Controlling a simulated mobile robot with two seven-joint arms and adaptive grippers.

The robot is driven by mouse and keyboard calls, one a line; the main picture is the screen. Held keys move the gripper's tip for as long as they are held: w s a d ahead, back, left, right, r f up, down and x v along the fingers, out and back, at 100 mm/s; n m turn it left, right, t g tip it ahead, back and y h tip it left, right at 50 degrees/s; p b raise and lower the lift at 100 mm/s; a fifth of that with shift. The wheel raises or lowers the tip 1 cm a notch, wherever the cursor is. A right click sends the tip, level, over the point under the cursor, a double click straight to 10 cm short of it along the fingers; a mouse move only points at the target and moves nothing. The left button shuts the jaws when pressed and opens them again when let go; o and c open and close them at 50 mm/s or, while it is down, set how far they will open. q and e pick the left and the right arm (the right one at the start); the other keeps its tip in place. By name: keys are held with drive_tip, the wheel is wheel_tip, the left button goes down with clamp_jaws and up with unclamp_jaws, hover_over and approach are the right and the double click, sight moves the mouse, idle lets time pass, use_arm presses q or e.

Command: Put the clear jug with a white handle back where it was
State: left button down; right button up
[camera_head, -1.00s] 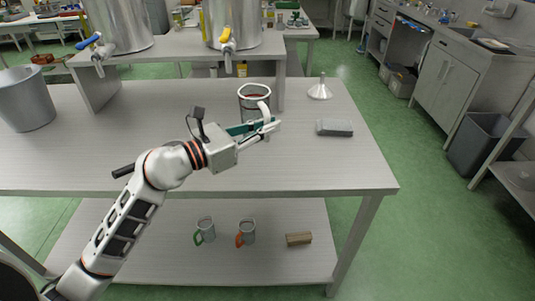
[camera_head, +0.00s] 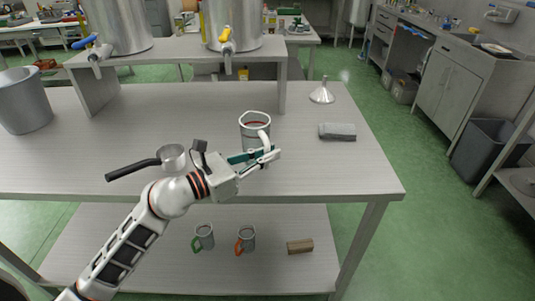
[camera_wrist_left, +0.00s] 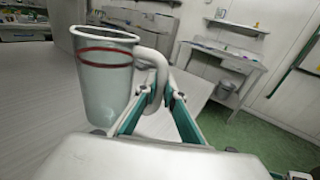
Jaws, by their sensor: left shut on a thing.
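The clear jug with a white handle (camera_head: 254,126) is over the front part of the steel table (camera_head: 80,150), below and in front of the yellow tap. It is close to upright and has a red band, which shows in the left wrist view (camera_wrist_left: 105,85). My left gripper (camera_head: 270,157) is shut on its white handle (camera_wrist_left: 156,75). The fingers are on the handle's lower part in the left wrist view (camera_wrist_left: 160,105). I cannot tell whether the jug's base touches the table. My right gripper is not in view.
A small black-handled pan (camera_head: 172,157) lies left of my gripper. A funnel (camera_head: 322,94) and a grey block (camera_head: 338,131) are to the right. A green-handled jug (camera_head: 204,237), an orange-handled jug (camera_head: 246,238) and a wooden block (camera_head: 299,246) are on the lower shelf.

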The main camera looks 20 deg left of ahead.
use_arm(q)
drive_tip(key=c, duration=2.1)
unclamp_jaws()
drive_tip(key=shift+f, duration=0.15)
drive_tip(key=shift+c, duration=0.2)
drive_tip(key=b+v, duration=0.1)
drive_tip(key=v, duration=1.1)
drive_tip(key=shift+r, duration=0.2)
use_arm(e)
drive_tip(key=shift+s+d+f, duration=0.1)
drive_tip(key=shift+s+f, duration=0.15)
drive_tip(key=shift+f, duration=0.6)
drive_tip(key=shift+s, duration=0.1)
